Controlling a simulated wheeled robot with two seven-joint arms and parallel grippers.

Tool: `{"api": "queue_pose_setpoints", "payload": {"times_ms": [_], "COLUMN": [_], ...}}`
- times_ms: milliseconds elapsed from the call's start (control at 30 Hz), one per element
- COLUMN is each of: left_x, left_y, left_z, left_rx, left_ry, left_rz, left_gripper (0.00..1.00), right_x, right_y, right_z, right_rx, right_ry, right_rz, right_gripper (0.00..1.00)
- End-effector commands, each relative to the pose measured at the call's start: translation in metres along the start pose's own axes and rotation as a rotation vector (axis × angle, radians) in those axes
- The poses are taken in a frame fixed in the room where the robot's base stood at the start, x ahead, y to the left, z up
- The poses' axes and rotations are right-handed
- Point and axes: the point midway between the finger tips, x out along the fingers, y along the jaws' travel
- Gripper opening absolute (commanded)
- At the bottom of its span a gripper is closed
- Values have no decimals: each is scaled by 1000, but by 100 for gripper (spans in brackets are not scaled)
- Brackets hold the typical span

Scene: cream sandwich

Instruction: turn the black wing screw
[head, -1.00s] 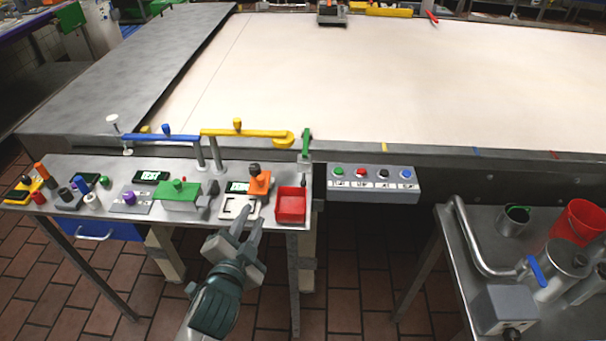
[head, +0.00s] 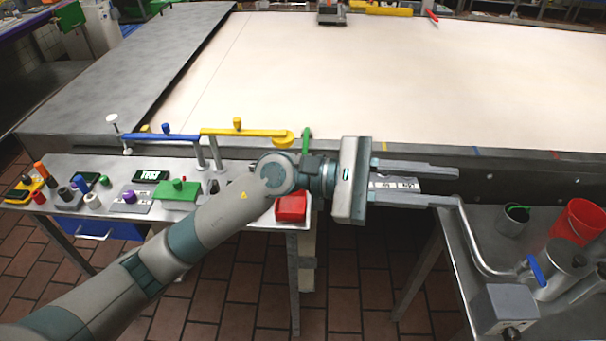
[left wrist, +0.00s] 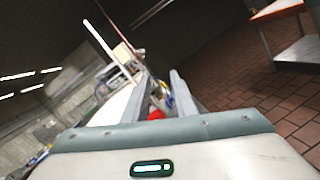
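I cannot clearly make out a black wing screw. A small black knob (head: 511,333) on the front of a grey box shows at the bottom edge, lower right in the head view; whether it has wings I cannot tell. My left gripper (head: 458,186) points right in the head view, with its two fingers apart and nothing between them. It is above and left of the black knob, well apart from it. In the left wrist view its fingers (left wrist: 158,80) are also spread and empty. My left arm hides part of the left bench. My right gripper is not in view.
The grey box (head: 503,308), a bent pipe (head: 472,240) with a blue lever (head: 537,270) and a red bucket (head: 580,228) stand on the right bench. The left bench holds a red tray (head: 291,207) and coloured fixtures. A wide pale belt (head: 400,80) lies behind.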

Motion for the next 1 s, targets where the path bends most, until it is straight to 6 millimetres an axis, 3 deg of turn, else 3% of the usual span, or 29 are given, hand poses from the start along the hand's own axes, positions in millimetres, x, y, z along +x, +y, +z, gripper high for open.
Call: {"api": "queue_pose_setpoints", "payload": {"times_ms": [67,167,267,433,600,700,833,1000], "left_x": [1,-13,-42,-121,-199,-229,-247,-250], "left_y": [-10,-17,-10,33,84,104,116,117], "left_z": [-24,-62,-99,-139,-140,-132,-125,-125], "left_rx": [185,398,591,845,960,979,982,981], "left_ry": [145,330,523,865,1155,1263,1328,1336], "left_rz": [-146,-335,-527,-858,-1126,-1223,-1281,-1288], "left_gripper": [25,25,25,25,25,25,25,25], "right_x": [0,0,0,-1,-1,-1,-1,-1], "right_y": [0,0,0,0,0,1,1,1], "right_z": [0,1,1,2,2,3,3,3], "right_rx": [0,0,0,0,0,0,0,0], "right_ry": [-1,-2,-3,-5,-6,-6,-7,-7], "right_rz": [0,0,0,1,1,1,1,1], "right_gripper": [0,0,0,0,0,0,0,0]}}
